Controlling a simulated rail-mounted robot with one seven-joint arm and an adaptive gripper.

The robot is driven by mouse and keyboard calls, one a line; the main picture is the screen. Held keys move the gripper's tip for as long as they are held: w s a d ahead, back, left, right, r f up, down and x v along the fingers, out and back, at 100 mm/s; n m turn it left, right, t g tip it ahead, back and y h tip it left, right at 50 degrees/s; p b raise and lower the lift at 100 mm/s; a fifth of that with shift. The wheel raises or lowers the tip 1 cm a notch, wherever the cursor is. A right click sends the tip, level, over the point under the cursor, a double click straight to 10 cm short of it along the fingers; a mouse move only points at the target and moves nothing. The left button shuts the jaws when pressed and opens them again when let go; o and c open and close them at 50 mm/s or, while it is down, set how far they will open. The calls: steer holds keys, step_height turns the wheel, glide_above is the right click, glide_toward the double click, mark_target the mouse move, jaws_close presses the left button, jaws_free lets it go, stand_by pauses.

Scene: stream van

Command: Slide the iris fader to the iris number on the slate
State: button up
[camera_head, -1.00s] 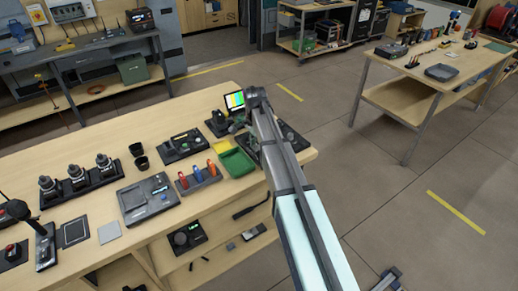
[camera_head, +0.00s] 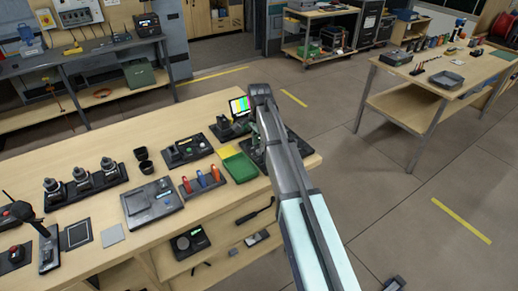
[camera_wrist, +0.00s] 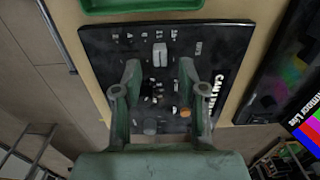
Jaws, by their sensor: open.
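A dark control panel (camera_wrist: 105,60) lies flat below my gripper in the wrist view; its right part shows past my arm in the head view (camera_head: 296,146). A pale fader cap (camera_wrist: 160,54), which I take for the iris fader, stands among small white markings too blurred to read. My gripper (camera_wrist: 159,69) is open and empty, its green fingers to either side of the cap's line and apart from it in the picture. An orange knob (camera_wrist: 186,112) and a grey knob (camera_wrist: 150,128) show between the fingers. I cannot make out the slate or its number.
A green tray (camera_head: 240,168) lies left of the panel. A colour-bar monitor (camera_head: 239,106) stands behind it. A tool rack (camera_head: 203,184) and a switcher panel (camera_head: 187,149) are farther left. The table edge and floor lie close to the panel's right.

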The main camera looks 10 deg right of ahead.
step_height(320, 180, up, 8)
steer(key=shift+r, duration=0.25)
